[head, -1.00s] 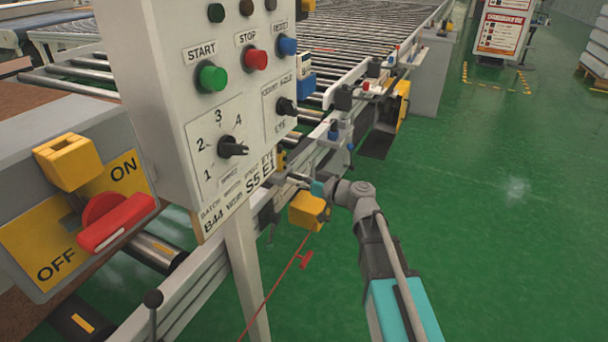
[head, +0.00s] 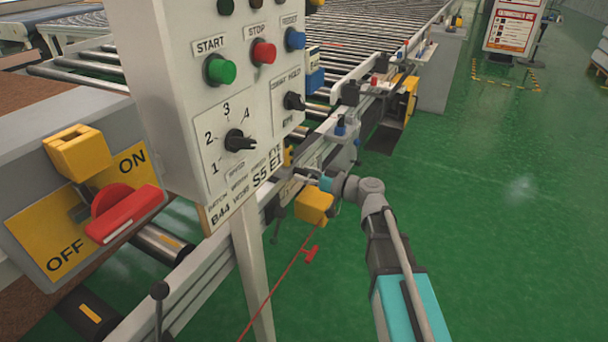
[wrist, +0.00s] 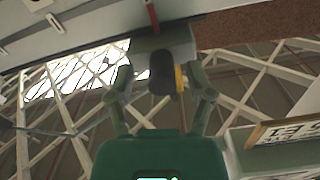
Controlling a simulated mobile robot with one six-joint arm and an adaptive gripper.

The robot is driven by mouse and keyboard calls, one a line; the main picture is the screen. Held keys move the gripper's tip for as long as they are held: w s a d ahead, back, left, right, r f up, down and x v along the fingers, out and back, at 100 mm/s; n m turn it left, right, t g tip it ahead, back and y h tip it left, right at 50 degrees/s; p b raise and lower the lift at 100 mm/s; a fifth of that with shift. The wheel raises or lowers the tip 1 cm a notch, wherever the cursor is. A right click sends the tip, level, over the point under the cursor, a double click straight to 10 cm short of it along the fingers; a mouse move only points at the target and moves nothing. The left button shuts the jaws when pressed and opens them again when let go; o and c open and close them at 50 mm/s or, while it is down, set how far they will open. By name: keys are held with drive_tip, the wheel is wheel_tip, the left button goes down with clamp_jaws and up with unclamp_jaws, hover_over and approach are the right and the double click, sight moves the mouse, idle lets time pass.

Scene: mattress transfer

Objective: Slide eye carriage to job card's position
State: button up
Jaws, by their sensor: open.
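My gripper (head: 308,178) reaches in beside the conveyor's side rail, just right of the control panel. In the wrist view my gripper (wrist: 159,76) is open, with a finger on either side of a dark rounded knob (wrist: 162,72) with a yellow edge. The knob appears to belong to the eye carriage; whether the fingers touch it I cannot tell. In the head view the carriage is mostly hidden behind the panel and my gripper. The job card (head: 245,188) at the panel's lower edge reads S5 E1; it also shows in the wrist view (wrist: 283,129).
The control panel (head: 190,20) stands left of my arm on a pale post. A yellow box (head: 314,207) hangs below my gripper, with a red pull cord (head: 275,290). Green floor (head: 500,250) is open at right.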

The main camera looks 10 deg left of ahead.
drive_tip(key=v, duration=1.1)
drive_tip(key=shift+d, duration=0.2)
drive_tip(key=shift+s, duration=0.1)
drive_tip(key=s+d+f+m+g+h, duration=0.2)
drive_tip(key=s+f+h, duration=0.15)
drive_tip(key=f, duration=0.25)
drive_tip(key=s+d+f+m+g+h, duration=0.2)
drive_tip(key=s+f+m+h, duration=0.1)
drive_tip(key=f+h, duration=0.3)
drive_tip(key=s+d+f+m+g+h, duration=0.1)
drive_tip(key=s+d+f+m+h, duration=0.25)
drive_tip(key=d, duration=0.25)
drive_tip(key=s+d+f+m+g+h, duration=0.1)
drive_tip(key=s+d+f+m+h, duration=0.15)
drive_tip(key=d+h, duration=0.2)
wheel_tip(320, 180, up, 31)
drive_tip(key=d+p, duration=0.1)
drive_tip(key=p, duration=3)
drive_tip(key=shift+d+m, duration=0.2)
drive_tip(key=shift+m, duration=0.2)
